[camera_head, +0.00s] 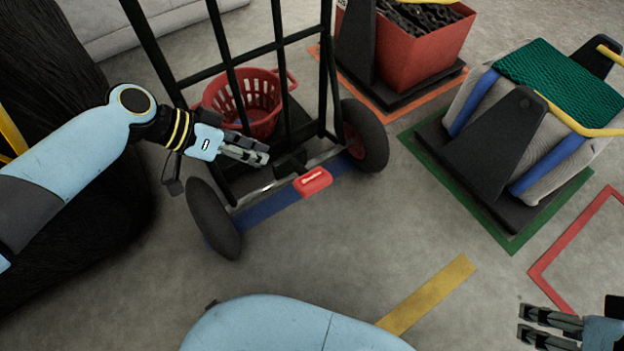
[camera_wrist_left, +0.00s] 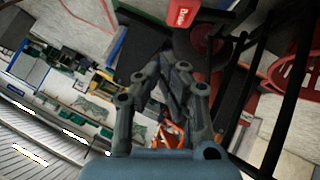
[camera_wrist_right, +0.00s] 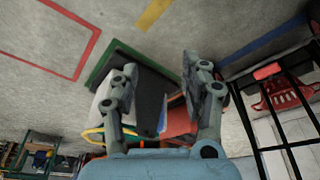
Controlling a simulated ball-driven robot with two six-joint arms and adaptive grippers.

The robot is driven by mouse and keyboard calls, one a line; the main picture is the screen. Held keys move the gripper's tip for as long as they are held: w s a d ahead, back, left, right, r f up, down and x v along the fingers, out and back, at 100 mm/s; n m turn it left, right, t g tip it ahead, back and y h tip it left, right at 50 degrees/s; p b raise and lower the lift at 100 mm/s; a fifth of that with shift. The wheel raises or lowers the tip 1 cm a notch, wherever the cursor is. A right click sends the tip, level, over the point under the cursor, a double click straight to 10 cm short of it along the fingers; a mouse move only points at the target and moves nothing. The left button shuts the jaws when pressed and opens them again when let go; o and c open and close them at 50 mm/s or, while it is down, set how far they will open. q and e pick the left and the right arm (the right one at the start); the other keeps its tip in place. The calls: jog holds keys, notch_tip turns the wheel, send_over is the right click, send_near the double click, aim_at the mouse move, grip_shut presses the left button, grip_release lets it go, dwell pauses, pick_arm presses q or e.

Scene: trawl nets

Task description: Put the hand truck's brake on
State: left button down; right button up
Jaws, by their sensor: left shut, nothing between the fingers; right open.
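The hand truck (camera_head: 283,45) stands upright, a black barred frame with two dark wheels. A red brake pedal (camera_head: 313,181) with a white mark sits low between the wheels; it also shows at the top of the left wrist view (camera_wrist_left: 182,12) and small in the right wrist view (camera_wrist_right: 267,71). My left gripper (camera_head: 262,158) is shut and empty, beside the lower bars, left of and above the pedal in the picture, apart from it. My right gripper (camera_head: 522,325) is open and empty at the lower right, far from the truck.
A red basket (camera_head: 250,100) sits behind the truck's bars. A red crate (camera_head: 415,45) with chain stands behind on the right. A cart with a green net (camera_head: 555,80) stands on a green-marked square. Open floor (camera_head: 400,230) lies in front of the truck, with a yellow stripe (camera_head: 428,295).

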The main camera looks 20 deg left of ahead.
pick_arm(q)
jog(key=shift+m, duration=0.3)
jog(key=w+b, duration=0.1)
jog(key=w+f+b, duration=0.1)
jog(key=w, duration=0.1)
jog(key=w+f+b, duration=0.1)
jog(key=shift+w, duration=0.2)
pick_arm(e)
jog(key=s+f, duration=0.2)
jog(key=shift+f, duration=0.4)
pick_arm(q)
jog(key=shift+b, duration=0.3)
